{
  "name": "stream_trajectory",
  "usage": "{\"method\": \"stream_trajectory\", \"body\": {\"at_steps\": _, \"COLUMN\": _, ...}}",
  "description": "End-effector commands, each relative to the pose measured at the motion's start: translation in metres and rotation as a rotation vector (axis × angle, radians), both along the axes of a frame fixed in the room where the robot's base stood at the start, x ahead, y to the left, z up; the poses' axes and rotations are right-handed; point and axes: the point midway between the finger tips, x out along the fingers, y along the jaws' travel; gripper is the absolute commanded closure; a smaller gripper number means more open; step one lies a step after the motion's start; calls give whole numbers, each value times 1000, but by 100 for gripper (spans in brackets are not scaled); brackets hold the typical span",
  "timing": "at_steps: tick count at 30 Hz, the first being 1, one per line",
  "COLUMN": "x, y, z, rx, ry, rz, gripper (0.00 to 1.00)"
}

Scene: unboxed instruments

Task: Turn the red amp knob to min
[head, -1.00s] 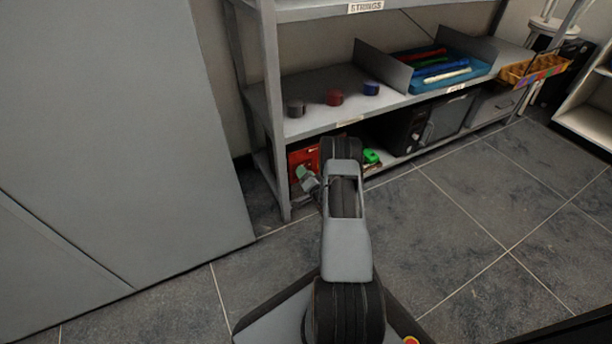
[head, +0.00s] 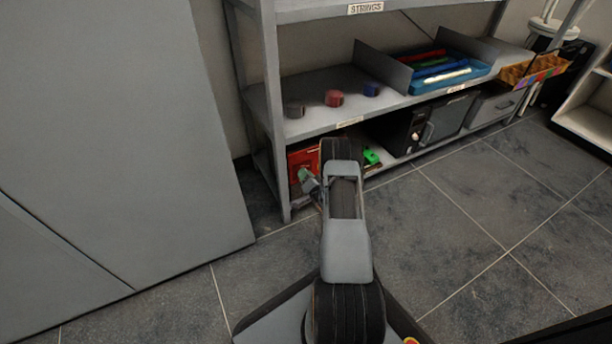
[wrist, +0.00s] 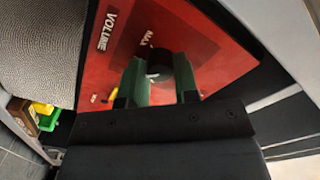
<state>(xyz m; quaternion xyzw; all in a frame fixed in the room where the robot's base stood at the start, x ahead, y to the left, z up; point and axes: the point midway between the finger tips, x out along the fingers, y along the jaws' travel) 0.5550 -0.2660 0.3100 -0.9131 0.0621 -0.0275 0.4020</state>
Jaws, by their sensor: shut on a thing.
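The red amp (head: 299,160) stands on the lowest shelf at the left, partly hidden behind my arm. In the wrist view its red front (wrist: 110,62) carries the words VOLUME and MAX, with a small label at the lower left too small to read surely. The dark round knob (wrist: 160,62) sits between the two green fingers of my gripper (wrist: 158,82), which is shut on it. A small white mark shows between the fingers, and a small yellow piece lies beside the left finger. In the head view my gripper (head: 309,184) is at the amp's front.
The shelf board above (head: 320,122) holds a grey, a red and a blue round piece. A blue tray (head: 450,72) stands farther right. A green item (head: 371,157) lies right of my arm on the bottom shelf. A shelf post (head: 273,120) stands close left. Floor in front is clear.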

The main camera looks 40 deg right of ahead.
Motion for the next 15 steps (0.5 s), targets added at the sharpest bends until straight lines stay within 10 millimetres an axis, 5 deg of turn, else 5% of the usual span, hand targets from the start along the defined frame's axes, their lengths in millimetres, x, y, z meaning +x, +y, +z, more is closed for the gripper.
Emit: {"method": "stream_trajectory", "body": {"at_steps": 15, "x": 0, "y": 0, "z": -1, "rx": -417, "ry": 58, "rz": 1, "gripper": 95}}
